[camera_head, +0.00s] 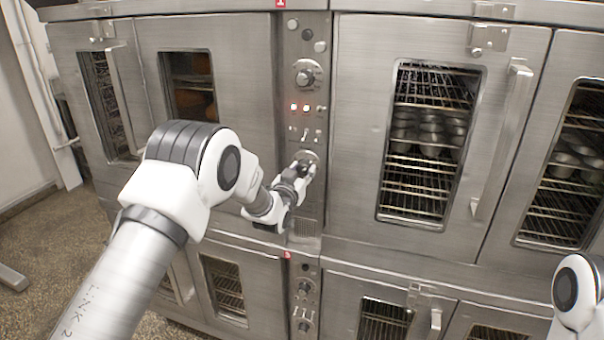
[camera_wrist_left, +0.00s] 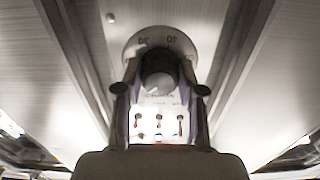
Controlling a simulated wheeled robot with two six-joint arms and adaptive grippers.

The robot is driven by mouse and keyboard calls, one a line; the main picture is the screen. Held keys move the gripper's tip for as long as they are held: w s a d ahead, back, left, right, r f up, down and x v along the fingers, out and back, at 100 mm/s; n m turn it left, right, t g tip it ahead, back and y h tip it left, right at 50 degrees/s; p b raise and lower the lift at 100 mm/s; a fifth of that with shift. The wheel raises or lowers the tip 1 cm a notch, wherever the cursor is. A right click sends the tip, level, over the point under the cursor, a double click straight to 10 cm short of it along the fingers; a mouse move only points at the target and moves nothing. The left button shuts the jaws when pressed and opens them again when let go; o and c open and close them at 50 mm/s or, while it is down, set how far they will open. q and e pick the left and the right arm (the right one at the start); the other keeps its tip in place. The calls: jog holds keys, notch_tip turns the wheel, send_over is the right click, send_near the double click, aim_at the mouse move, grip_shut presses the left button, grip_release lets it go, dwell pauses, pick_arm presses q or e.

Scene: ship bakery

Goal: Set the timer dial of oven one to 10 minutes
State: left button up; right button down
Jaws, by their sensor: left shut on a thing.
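The oven one control panel (camera_head: 304,120) runs down between two upper doors, with a red label bearing a 1 (camera_head: 280,3) at its top. My left gripper (camera_head: 299,172) is at the timer dial (camera_head: 310,156) below the red lights and switches. In the left wrist view, its two fingers are shut on the round knob of the dial (camera_wrist_left: 158,82). The pointer position is hidden or blurred. My right gripper is out of view; only part of my right arm shows at lower right.
An upper dial (camera_head: 306,74) and lit red indicators (camera_head: 299,107) sit above my gripper. A glazed oven door (camera_head: 350,110) with a long handle (camera_head: 503,140) is to the right. A lower panel (camera_head: 304,300) with more knobs is below. Speckled floor (camera_head: 55,240) is free at left.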

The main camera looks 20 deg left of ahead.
pick_arm(q)
jog(key=shift+f+b, duration=0.2)
jog(key=shift+b, duration=0.15)
jog(key=shift+r+m, duration=0.25)
jog(key=shift+m, duration=0.05)
jog(key=o, duration=1.1)
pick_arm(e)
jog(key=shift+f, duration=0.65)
pick_arm(q)
jog(key=shift+o, duration=0.2)
jog(key=s, duration=1.2)
jog(key=shift+a, duration=0.2)
jog(key=shift+f, duration=0.1)
